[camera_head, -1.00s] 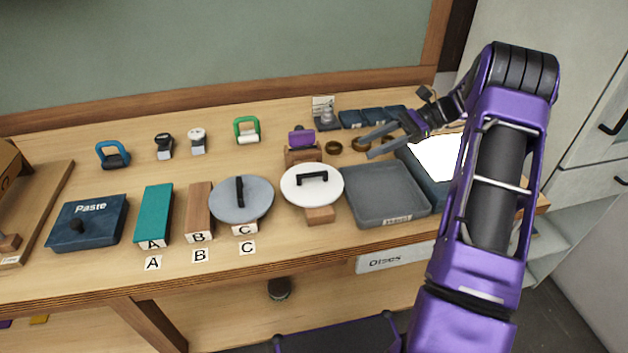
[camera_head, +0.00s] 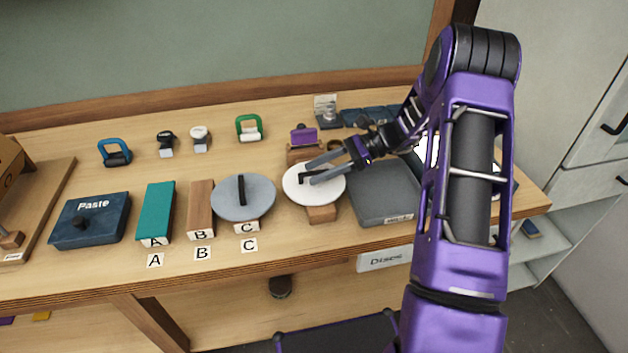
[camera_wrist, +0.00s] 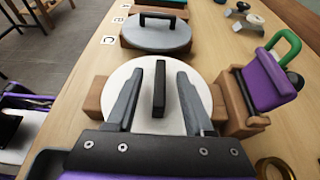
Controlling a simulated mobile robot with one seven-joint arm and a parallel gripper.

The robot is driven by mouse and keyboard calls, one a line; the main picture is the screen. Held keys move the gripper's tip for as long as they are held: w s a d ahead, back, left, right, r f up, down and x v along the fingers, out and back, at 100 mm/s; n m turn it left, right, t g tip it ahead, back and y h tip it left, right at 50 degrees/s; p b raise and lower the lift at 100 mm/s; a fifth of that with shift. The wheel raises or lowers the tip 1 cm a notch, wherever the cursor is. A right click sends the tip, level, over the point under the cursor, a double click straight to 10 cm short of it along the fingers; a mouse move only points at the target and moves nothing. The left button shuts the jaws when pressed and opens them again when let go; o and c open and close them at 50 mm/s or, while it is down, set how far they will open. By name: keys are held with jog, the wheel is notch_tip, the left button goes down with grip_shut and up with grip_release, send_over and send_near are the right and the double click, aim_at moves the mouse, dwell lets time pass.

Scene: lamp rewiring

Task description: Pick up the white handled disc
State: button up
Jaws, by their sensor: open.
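The white disc (camera_head: 300,191) with a black bar handle rests on a wooden block (camera_head: 321,214) on the bench. In the wrist view the white disc (camera_wrist: 204,92) lies beneath the fingers, and its black handle (camera_wrist: 159,88) stands between them. My gripper (camera_head: 310,173) is open above the disc, with its two fingers spread on either side of the handle. My gripper also shows in the wrist view (camera_wrist: 171,72); a gap is visible between each finger and the handle. In the head view the fingers hide part of the disc's right side and handle.
A grey disc (camera_head: 262,192) with a black handle stands to the left on block C. A purple item (camera_head: 303,135) on a wooden stand is just behind the white disc. An empty grey tray (camera_head: 383,197) is to the right, partly behind my arm.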

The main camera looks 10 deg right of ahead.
jog(key=shift+a+f, duration=0.25)
jog(key=shift+a, duration=0.4)
grip_shut()
dwell(0.9)
